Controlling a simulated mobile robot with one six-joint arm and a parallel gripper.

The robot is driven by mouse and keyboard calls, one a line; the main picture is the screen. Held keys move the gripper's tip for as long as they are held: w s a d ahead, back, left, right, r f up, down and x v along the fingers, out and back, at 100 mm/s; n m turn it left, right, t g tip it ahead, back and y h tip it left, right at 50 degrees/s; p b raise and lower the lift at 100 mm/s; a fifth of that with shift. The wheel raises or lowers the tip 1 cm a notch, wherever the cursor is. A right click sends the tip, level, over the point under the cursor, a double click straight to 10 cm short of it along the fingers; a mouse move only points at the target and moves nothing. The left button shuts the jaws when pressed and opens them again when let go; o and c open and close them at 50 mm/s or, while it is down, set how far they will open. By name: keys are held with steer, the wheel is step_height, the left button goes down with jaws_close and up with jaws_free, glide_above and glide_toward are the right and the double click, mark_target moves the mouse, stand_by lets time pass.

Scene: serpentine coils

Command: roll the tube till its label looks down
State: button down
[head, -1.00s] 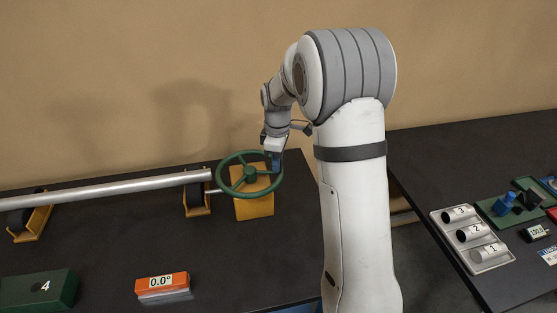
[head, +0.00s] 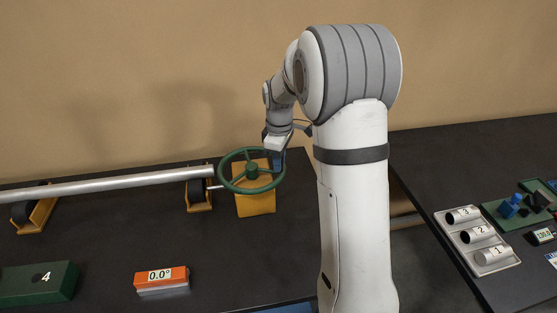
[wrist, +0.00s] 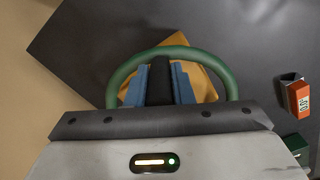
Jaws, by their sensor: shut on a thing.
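The tube (head: 110,187) is a long silver pipe lying level on rollers at the left in the head view. No label shows on its visible side. A green handwheel (head: 251,171) stands at its right end by a yellow stand (head: 255,205). My gripper (head: 278,159) is at the right side of the wheel's rim, shut on it. The fingers hide the gripped spot.
Yellow-framed rollers (head: 200,196) carry the tube. On the right table are a tray (head: 463,235) with numbered cylinders and a green board.

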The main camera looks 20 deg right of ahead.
steer(key=c, duration=1.3)
jaws_free()
steer(key=shift+r, duration=0.1)
step_height(320, 180, up, 7)
steer(key=shift+a+f+b, duration=0.1)
steer(key=shift+b, duration=0.5)
steer(key=shift+r, duration=0.4)
steer(key=shift+s+r, duration=0.1)
steer(key=shift+s, duration=0.05)
steer(key=s+a+m+t, duration=0.1)
steer(key=s+m, duration=0.2)
steer(key=s, duration=0.6)
steer(key=s+a+m+t, duration=0.1)
steer(key=s+m, duration=0.3)
steer(key=s, duration=0.5)
steer(key=s+a+r+m+t, duration=0.1)
steer(key=s+m, duration=0.3)
steer(key=s, duration=0.5)
steer(key=shift+s, duration=0.1)
